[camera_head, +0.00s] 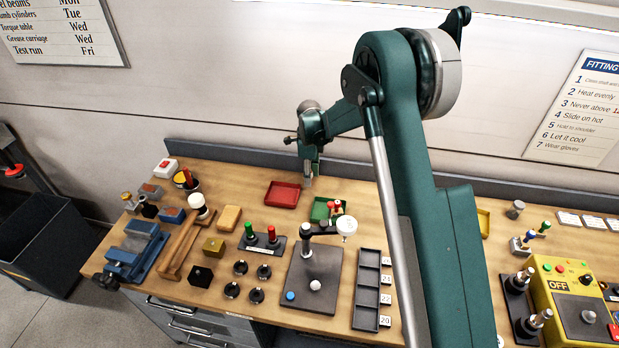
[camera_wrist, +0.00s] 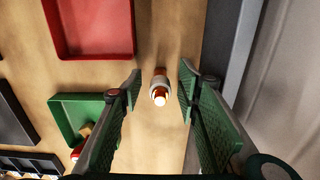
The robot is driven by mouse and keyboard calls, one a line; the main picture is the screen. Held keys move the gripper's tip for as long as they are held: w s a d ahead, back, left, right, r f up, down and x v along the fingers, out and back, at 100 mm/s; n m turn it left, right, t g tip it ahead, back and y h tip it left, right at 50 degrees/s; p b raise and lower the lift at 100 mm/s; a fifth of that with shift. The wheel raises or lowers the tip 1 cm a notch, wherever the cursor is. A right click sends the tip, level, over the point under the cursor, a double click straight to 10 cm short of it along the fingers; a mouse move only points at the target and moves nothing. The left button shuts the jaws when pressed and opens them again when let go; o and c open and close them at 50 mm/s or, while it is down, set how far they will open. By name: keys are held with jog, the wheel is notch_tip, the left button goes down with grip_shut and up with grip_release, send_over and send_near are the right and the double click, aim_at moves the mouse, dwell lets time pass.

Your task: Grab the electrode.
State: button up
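A small copper-coloured cylinder with a pale band and a bright end, which looks like the electrode (camera_wrist: 159,92), is in the middle of the wrist view over the wooden bench. My gripper (camera_wrist: 160,92) is open, with one green finger on each side of it and a visible gap to both. In the head view my gripper (camera_head: 309,165) points down at the back of the bench, between the red tray and the green tray. There the electrode is hard to make out against the fingers.
The red tray (camera_head: 283,194) lies left of my gripper, and the green tray (camera_head: 319,214) with small parts lies just in front. The grey back ledge (camera_head: 240,158) runs close behind. A dark stand plate (camera_head: 299,287) and a slotted rack (camera_head: 367,290) are nearer the front.

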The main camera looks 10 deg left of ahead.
grip_shut()
dwell(0.3)
jog(key=shift+r, duration=0.1)
jog(key=shift+r+b, duration=0.35)
jog(key=shift+r, duration=4.55)
